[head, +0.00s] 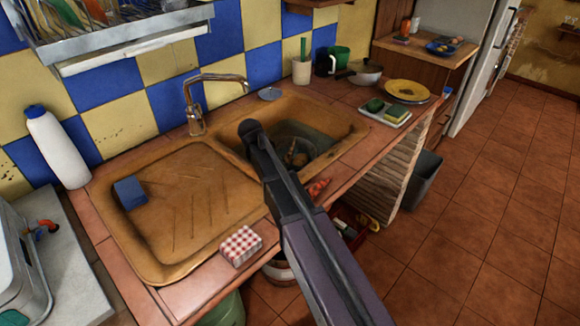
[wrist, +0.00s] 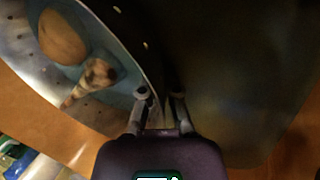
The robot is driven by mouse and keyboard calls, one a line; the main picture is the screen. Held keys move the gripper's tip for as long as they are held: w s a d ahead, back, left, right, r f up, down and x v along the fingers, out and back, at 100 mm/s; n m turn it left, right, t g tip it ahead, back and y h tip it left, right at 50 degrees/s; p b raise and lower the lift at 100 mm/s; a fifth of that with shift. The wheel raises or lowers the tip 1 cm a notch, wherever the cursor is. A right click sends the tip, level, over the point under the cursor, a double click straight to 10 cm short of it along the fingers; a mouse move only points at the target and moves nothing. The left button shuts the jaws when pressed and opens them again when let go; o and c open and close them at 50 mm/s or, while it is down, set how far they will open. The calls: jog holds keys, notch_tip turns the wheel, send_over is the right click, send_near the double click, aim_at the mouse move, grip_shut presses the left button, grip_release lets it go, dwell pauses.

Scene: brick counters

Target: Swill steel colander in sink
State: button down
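The steel colander (wrist: 107,101) is a perforated metal bowl with a pale rim, at the left of the wrist view. A round tan item (wrist: 62,38) and a smaller brownish piece (wrist: 98,74) lie in it. In the head view, the sink (head: 190,205) is brown, with a drainboard on the left. Its basin holds the colander (head: 311,145), partly hidden by my arm. My fingertips are hidden there.
A faucet (head: 202,105) rises behind the sink. A blue sponge (head: 130,193) lies on the drainboard, and a red-checked box (head: 240,246) stands at the front edge. A sponge tray (head: 385,112) and yellow plate (head: 407,90) sit right of the basin. A white bottle (head: 57,148) stands left.

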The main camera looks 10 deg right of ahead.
jog(key=shift+f, duration=0.15)
jog(key=shift+f+b, duration=0.35)
jog(key=shift+b, duration=0.15)
jog(key=shift+r, duration=0.25)
dwell(1.8)
jog(key=shift+f, duration=0.35)
dwell(2.2)
jog(key=shift+r, duration=0.2)
dwell(0.4)
jog(key=shift+r+p, duration=4.8)
jog(key=shift+p, duration=0.1)
